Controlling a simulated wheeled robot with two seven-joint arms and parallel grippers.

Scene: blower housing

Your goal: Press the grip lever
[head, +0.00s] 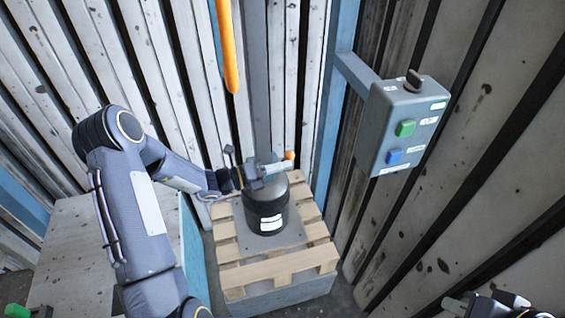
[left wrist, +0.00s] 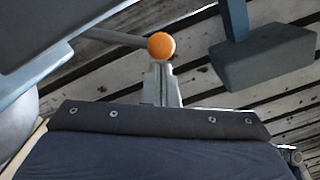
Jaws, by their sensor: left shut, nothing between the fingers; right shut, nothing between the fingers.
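The lever shows as an orange ball knob (left wrist: 162,45) on a thin grey rod in the left wrist view. In the head view the knob (head: 289,155) peeks out just behind my left fingertips, and its rod is mostly hidden. My left gripper (head: 287,166) is shut and empty, over the top of a dark cylindrical housing (head: 266,208). Its closed fingers (left wrist: 161,82) point at the knob in the left wrist view; I cannot tell whether they touch it. My right gripper (head: 505,302) is shut at the lower right corner, far from the lever, partly cut off.
The housing stands on a wooden pallet (head: 280,263). A grey control box (head: 405,125) with green and blue buttons and a dark knob hangs at the right. An orange bar (head: 228,50) hangs at the top. Slatted walls close in behind and right.

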